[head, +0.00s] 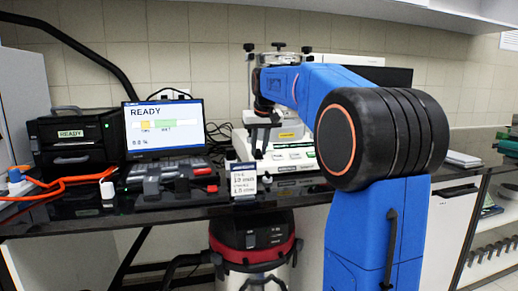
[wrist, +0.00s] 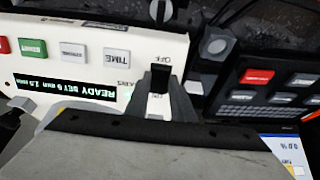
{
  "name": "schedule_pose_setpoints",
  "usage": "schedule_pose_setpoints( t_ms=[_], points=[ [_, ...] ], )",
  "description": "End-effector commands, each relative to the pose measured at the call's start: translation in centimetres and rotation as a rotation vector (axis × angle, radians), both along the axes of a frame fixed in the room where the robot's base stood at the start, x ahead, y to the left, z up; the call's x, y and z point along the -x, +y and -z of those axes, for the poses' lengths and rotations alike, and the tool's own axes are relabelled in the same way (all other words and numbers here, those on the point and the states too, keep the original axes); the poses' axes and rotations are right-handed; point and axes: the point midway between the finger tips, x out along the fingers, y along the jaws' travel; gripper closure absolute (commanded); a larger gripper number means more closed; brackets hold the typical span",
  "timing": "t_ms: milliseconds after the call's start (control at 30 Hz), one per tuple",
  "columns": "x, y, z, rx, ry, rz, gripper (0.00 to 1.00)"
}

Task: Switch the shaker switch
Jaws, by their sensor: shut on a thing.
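The shaker (head: 290,157) is a white-based machine on the black bench, partly hidden behind my arm. In the wrist view its white panel (wrist: 85,45) appears upside down, with a lit display (wrist: 68,88) reading READY. The shaker switch (wrist: 160,79) is a small dark piece near the panel's edge, beside an OFF label. My gripper (wrist: 160,98) is at this switch, a finger on either side, and is shut on it. The switch's lower part is hard to make out between the fingers. In the head view my gripper (head: 260,150) points down at the shaker's front left.
A monitor (head: 164,128) reading READY and a black case (head: 75,140) stand on the left. A dark control unit (head: 172,178) and a small sign (head: 243,181) are near the bench front. A red-and-black vacuum (head: 252,238) stands below. Shelving is at right.

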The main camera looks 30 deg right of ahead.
Motion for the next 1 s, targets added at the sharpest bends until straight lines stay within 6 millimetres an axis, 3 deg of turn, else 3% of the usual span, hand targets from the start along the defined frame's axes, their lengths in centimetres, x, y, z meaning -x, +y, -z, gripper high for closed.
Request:
schedule_pose_setpoints(
  t_ms=[500, 933, 967, 1000],
  points=[
    [0.76, 0.23, 0.52, 0.067, -0.235, 0.001, 1.00],
    [0.77, 0.22, 0.52, 0.074, -0.258, 0.000, 1.00],
    [0.77, 0.22, 0.52, 0.074, -0.258, 0.000, 0.71],
    [0.77, 0.22, 0.52, 0.074, -0.258, 0.000, 0.61]
  ],
)
